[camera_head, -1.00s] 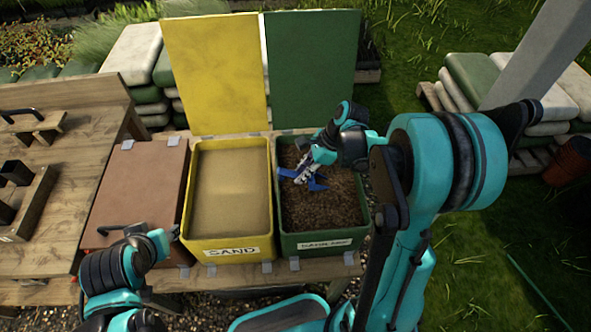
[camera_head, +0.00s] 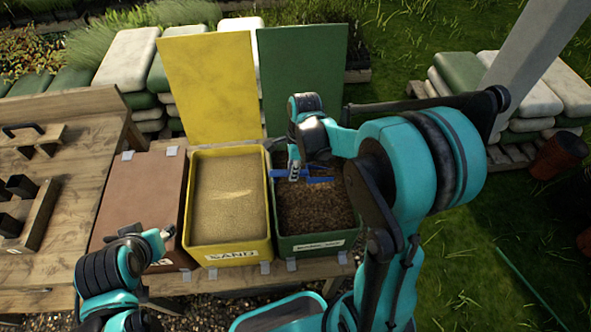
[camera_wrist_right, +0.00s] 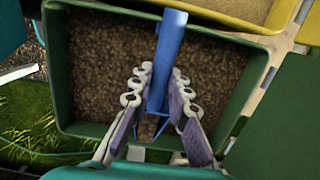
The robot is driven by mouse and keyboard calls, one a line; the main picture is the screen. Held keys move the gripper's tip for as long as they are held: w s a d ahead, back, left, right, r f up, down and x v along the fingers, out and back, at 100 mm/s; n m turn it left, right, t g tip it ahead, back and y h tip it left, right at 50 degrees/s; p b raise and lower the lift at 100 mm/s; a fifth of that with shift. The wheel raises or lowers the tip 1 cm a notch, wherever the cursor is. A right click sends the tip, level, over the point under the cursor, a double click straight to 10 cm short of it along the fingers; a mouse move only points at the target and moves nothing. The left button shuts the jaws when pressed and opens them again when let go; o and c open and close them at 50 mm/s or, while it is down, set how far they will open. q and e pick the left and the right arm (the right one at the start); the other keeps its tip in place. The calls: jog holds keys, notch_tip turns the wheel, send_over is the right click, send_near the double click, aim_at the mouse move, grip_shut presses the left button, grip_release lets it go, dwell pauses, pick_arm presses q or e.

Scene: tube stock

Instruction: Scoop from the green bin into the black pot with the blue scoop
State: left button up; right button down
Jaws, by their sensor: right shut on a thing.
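The green bin (camera_head: 318,244), full of brown soil-like material, stands open at centre right. The blue scoop (camera_head: 320,180) is over its far part; I cannot tell whether it touches the material or holds any. My right gripper (camera_head: 294,172) is shut on the scoop near the bin's far left corner. In the right wrist view, the fingers (camera_wrist_right: 160,78) close on the blue handle (camera_wrist_right: 168,50), with the bin's material behind. Small black pots (camera_head: 21,185) stand in a wooden tray at the far left. My left gripper (camera_head: 167,234) is near the brown lid; its opening is unclear.
The yellow sand bin (camera_head: 228,257) is directly left of the green bin. A closed brown-lidded bin (camera_head: 140,200) lies further left, beside the wooden bench (camera_head: 75,150). Raised yellow (camera_head: 210,85) and green (camera_head: 300,75) lids stand behind the open bins.

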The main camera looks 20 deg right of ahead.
jog(key=shift+h, duration=0.7)
jog(key=shift+w+a+r+p, duration=0.1)
jog(key=shift+a+r+p, duration=0.4)
jog(key=shift+r, duration=0.3)
jog(key=shift+w+a+r+p, duration=0.15)
jog(key=shift+a+r+p, duration=0.2)
jog(key=shift+r+p, duration=0.35)
jog(key=shift+w+a+r+p, duration=0.1)
jog(key=shift+a+r+p, duration=0.35)
jog(key=shift+r, duration=0.45)
